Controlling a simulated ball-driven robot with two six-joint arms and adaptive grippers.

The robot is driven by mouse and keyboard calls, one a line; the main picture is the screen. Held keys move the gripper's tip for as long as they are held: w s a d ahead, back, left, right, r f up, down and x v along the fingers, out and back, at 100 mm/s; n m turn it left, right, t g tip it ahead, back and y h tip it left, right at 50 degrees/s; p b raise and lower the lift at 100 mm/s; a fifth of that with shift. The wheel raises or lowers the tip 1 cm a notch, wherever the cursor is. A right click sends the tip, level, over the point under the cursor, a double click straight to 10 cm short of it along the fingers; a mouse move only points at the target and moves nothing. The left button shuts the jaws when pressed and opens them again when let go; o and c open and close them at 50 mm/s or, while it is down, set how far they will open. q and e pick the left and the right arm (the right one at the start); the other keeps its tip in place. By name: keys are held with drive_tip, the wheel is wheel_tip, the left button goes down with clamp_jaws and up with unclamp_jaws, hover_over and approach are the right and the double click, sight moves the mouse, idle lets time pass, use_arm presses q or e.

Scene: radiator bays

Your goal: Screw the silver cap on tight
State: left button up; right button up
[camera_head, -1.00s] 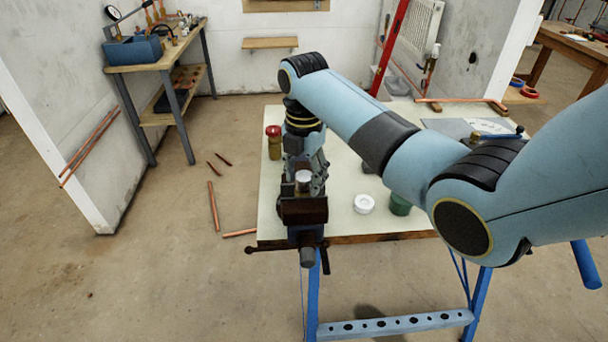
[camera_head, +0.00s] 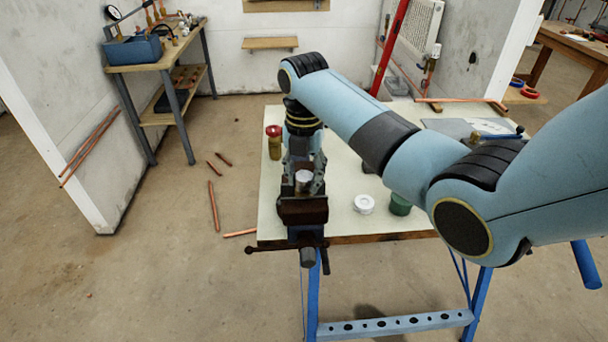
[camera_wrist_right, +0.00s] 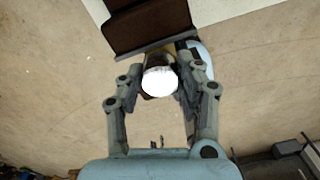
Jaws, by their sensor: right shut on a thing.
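The silver cap (camera_head: 303,176) sits upright at the vise (camera_head: 303,212) at the table's front left. It shows as a bright white disc in the right wrist view (camera_wrist_right: 160,81). My right gripper (camera_head: 304,184) reaches it from behind, one finger on each side, and is shut on the cap. The fingers also show around it in the right wrist view (camera_wrist_right: 160,90). What is under the cap is mostly hidden by the vise jaws and the cap itself. My left gripper is not in view.
A red-capped jar (camera_head: 274,142) stands behind left of the vise. A white ring-like lid (camera_head: 364,204) and a green container (camera_head: 400,204) are to its right. Copper pipes (camera_head: 213,206) lie on the floor at left. The table (camera_head: 340,225) is clear near its front middle.

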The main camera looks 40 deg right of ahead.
drive_tip(key=m, duration=0.4)
drive_tip(key=shift+m, duration=0.3)
clamp_jaws()
drive_tip(key=m, duration=0.3)
drive_tip(key=shift+m, duration=0.3)
drive_tip(key=m, duration=1.1)
drive_tip(key=shift+f, duration=0.1)
drive_tip(key=m, duration=0.3)
drive_tip(key=shift+m, duration=0.4)
drive_tip(key=m, duration=0.8)
